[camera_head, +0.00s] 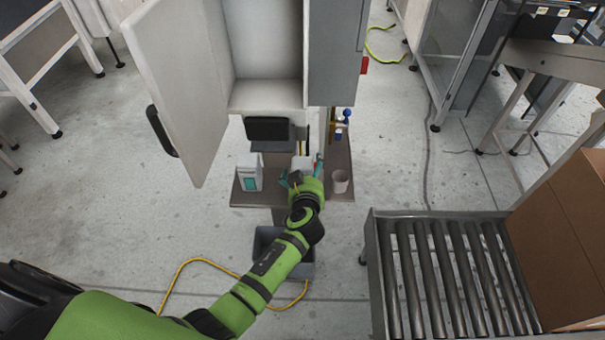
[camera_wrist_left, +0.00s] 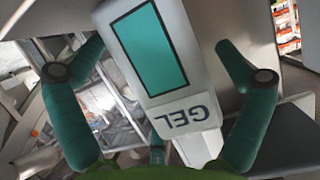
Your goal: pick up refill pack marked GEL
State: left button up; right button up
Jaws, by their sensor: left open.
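The refill pack marked GEL (camera_wrist_left: 172,62) is white with a teal panel. In the left wrist view it stands between the spread green fingers of my left gripper (camera_wrist_left: 160,48), with its lettering upside down. Gaps show between the fingers and its sides. In the head view my left gripper (camera_head: 303,181) is at the small grey-brown shelf (camera_head: 268,199), and the pack (camera_head: 302,163) shows only partly behind it. My right gripper is not in view.
A similar white and teal pack (camera_head: 249,174) stands on the shelf, left of the gripper. A pale cup (camera_head: 340,181) stands close on the right. An open cabinet (camera_head: 265,45) with its door (camera_head: 178,75) swung left is above. A roller conveyor (camera_head: 448,275) is at lower right.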

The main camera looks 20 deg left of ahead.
pick_arm(q)
jog(key=shift+r, duration=0.1)
jog(key=c, duration=1.4)
